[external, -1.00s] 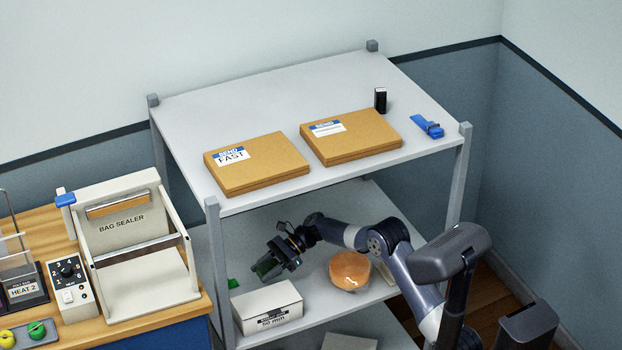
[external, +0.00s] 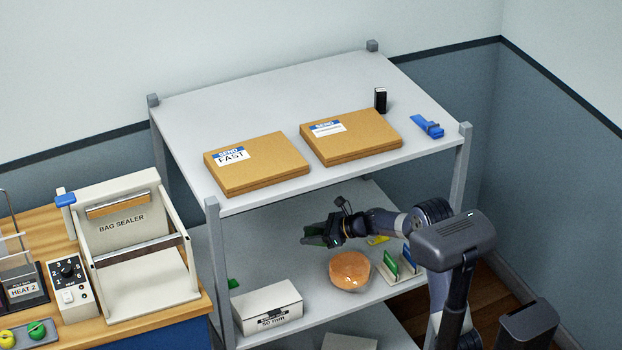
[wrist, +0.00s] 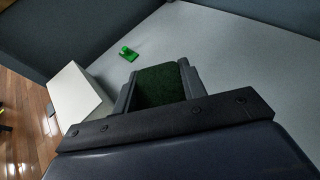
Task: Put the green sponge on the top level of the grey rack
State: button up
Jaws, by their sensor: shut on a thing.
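The green sponge (wrist: 158,86) is dark green and sits between my gripper's two fingers in the wrist view. My gripper (external: 318,236) is shut on it and holds it above the middle level of the grey rack, under the top level. In the external view the sponge is small and dark at the fingertips. The grey rack (external: 285,83) has a pale top level, a middle level (external: 318,312) and grey posts at its corners.
Two brown cartons (external: 257,178) (external: 352,150), a black item (external: 380,100) and a blue item (external: 428,126) lie on the top level; its back left is clear. On the middle level are a white box (external: 267,308), an orange bowl (external: 349,270) and a green item (wrist: 128,53).

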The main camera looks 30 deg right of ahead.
jog(key=s+d+m+t+h, duration=0.1)
jog(key=d, duration=0.1)
jog(key=s+d+f+m+t+h, duration=0.1)
jog(key=d, duration=0.2)
jog(key=s+d+f+m+t+h, duration=0.1)
jog(key=d, duration=0.2)
jog(key=shift+s+d+f+m, duration=0.1)
jog(key=shift+s+d+m, duration=0.15)
jog(key=shift+m, duration=0.15)
jog(key=s+d+f+m+h, duration=0.1)
jog(key=s+d, duration=0.1)
jog(key=s+d+f+m+t+h, duration=0.1)
jog(key=d, duration=0.1)
jog(key=s+d+f+m+h, duration=0.1)
jog(key=s+d, duration=0.1)
jog(key=shift+s+d+f+t, duration=0.1)
jog(key=shift+s+d+t, duration=0.15)
jog(key=shift+s+t, duration=0.05)
notch_tip(320, 180, up, 20)
jog(key=p, duration=2)
jog(key=shift+s+d+h, duration=0.3)
jog(key=shift+h, duration=0.1)
